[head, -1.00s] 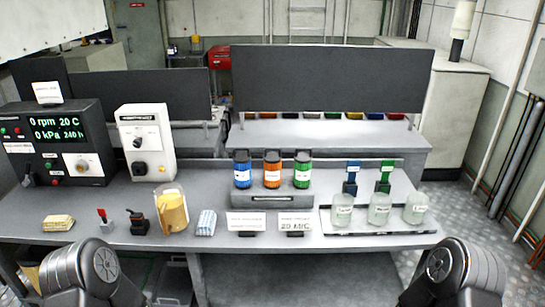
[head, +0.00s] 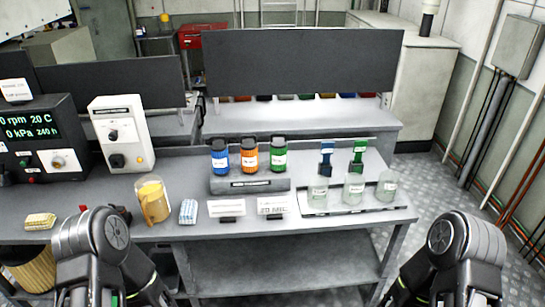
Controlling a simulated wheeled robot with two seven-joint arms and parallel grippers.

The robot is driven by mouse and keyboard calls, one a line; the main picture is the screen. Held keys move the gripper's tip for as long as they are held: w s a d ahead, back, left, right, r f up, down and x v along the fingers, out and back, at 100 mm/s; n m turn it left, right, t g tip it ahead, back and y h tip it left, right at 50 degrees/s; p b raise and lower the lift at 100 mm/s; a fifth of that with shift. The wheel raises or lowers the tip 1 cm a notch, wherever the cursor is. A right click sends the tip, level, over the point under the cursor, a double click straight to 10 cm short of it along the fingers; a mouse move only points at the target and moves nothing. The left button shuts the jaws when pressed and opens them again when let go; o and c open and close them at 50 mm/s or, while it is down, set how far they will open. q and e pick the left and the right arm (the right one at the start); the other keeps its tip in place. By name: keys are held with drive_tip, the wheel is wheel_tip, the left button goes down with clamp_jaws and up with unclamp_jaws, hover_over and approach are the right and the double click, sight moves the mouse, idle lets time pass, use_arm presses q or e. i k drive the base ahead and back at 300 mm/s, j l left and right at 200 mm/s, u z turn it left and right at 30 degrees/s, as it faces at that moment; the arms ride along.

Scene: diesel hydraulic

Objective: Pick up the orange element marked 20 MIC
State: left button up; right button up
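The orange element (head: 250,156) is a small orange cylinder with a black cap and a white label. It stands upright on a grey raised block (head: 250,185), between a blue element (head: 220,157) and a green element (head: 278,156). The print on its label is too small to read. A white card (head: 273,205) in front of the block seems to read "20 MIC". Only parts of my two arms show at the bottom left and bottom right, both short of the elements. Neither gripper's fingers can be seen.
Several clear jars, including one jar (head: 353,188), stand on a tray at right. A dark panel (head: 300,75) rises behind. The bench front is mostly clear.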

sight(249, 148)
drive_tip(key=i+j+z, duration=0.15)
drive_tip(key=z, duration=0.3)
drive_tip(key=i+j+z, duration=0.15)
drive_tip(key=j+z, duration=0.25)
drive_tip(key=i+j+z, duration=0.1)
drive_tip(key=z, duration=0.35)
drive_tip(key=i+j, duration=0.1)
drive_tip(key=j, duration=0.4)
drive_tip(key=i+j+z, duration=0.15)
drive_tip(key=j, duration=0.85)
drive_tip(key=i+z, duration=0.05)
